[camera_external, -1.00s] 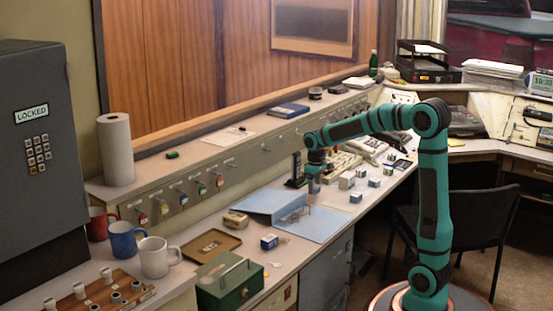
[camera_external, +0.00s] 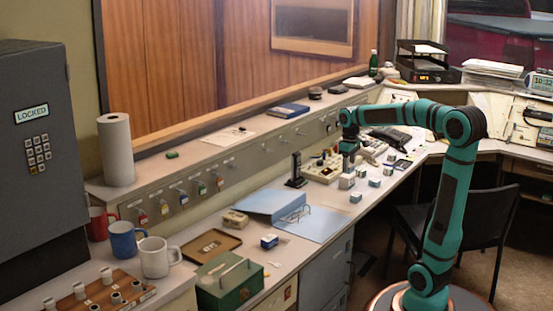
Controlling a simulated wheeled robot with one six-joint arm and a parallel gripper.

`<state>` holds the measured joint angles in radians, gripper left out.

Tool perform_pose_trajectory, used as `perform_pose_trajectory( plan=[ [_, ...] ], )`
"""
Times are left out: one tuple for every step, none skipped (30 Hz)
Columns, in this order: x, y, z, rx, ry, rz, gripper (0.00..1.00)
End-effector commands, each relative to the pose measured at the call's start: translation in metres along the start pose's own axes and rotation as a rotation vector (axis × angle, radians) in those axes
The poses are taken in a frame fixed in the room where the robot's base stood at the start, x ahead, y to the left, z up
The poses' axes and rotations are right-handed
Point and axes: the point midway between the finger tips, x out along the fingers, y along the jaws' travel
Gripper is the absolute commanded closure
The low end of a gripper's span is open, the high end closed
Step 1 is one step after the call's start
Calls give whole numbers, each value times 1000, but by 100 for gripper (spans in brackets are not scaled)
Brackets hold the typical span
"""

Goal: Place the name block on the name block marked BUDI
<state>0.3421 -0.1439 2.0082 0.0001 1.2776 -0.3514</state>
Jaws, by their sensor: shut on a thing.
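Several small white-and-blue name blocks stand on the desk right of the open binder. They include a larger-looking one (camera_external: 346,182) under my gripper, one behind it (camera_external: 361,171), one to the right (camera_external: 374,183) and one in front (camera_external: 355,197). The lettering is too small to read, so I cannot tell which is marked BUDI. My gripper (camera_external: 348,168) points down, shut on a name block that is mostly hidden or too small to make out. It is right above the larger-looking block; whether they touch I cannot tell.
A black radio handset (camera_external: 295,172) stands upright left of my gripper. A beige keypad console (camera_external: 322,168) and telephone lie close behind. The blue binder (camera_external: 322,223) lies open in front, left. A black chair (camera_external: 455,225) stands right of the desk.

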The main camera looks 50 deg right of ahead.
Motion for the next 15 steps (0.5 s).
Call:
perform_pose_trajectory(
  plan=[
    [-2, 5, 12, 6, 2, 1, 79],
    [-3, 6, 17, 7, 2, 1, 79],
    [-4, 8, 24, 8, 1, 0, 79],
    [-4, 10, 28, 8, 1, 0, 79],
    [-4, 11, 31, 8, 0, 0, 79],
    [-4, 12, 34, 8, 0, 0, 79],
    [-4, 12, 36, 8, 0, 0, 79],
    [-3, 12, 38, 9, 0, 0, 79],
    [1, 13, 39, 9, -1, -1, 79],
    [5, 13, 40, 9, -2, -1, 79],
    [9, 13, 40, 8, -3, -1, 79],
    [16, 13, 40, 8, -3, -1, 79],
    [21, 13, 40, 8, -3, -1, 79],
    [27, 13, 40, 8, -4, -2, 79],
    [34, 13, 40, 8, -3, -1, 79]
  ],
)
